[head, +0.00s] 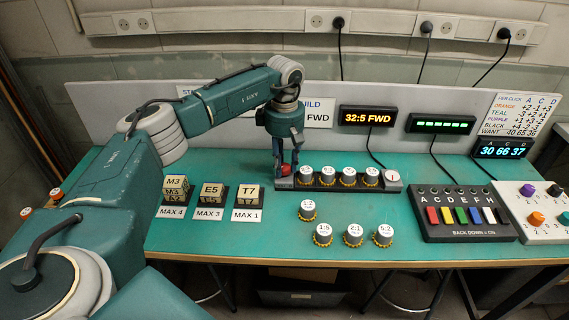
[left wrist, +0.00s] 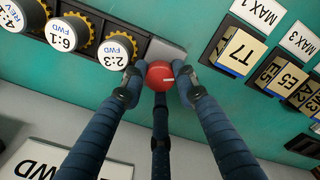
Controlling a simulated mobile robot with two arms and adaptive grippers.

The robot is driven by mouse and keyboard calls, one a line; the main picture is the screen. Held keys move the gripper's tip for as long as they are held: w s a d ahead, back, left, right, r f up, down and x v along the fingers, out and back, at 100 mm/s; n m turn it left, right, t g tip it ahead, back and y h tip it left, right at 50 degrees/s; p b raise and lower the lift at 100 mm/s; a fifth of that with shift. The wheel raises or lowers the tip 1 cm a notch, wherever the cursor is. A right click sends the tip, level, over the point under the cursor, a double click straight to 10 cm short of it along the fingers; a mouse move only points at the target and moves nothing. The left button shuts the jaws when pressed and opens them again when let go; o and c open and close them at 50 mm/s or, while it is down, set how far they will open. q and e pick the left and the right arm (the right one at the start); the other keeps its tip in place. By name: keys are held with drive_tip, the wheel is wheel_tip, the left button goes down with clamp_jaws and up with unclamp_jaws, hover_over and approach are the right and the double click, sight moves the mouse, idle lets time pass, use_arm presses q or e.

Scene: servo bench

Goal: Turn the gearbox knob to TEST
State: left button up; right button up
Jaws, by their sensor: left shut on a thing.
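The gearbox (head: 340,187) is a dark rail on the green bench holding a row of gear modules with white caps. Its red round knob (head: 286,169) sits at the rail's left end. In the left wrist view the red knob (left wrist: 160,77) has a short white pointer line directed to the right of the picture. My left gripper (head: 287,163) comes down from above, shut on the knob, with fingertips on both sides of it in the left wrist view (left wrist: 158,74). I cannot read a TEST mark; the fingers hide part of the knob. My right gripper is not in view.
A white round dial (head: 392,177) ends the rail at right. The display (head: 367,117) reads 32:5 FWD. Loose gear modules (head: 353,235) lie in front. Block stacks (head: 249,195) stand left of the rail. A switch box (head: 461,213) with coloured rockers stands right.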

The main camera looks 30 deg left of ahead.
sight(284, 166)
use_arm(q)
drive_tip(key=shift+w+r, duration=0.15)
drive_tip(key=shift+r, duration=0.1)
drive_tip(key=o, duration=0.7)
drive_tip(key=shift+o, duration=0.8)
drive_tip(key=shift+f, duration=0.1)
drive_tip(key=shift+r, duration=0.3)
wheel_tip(284, 166, up, 12)
drive_tip(key=shift+f, duration=0.25)
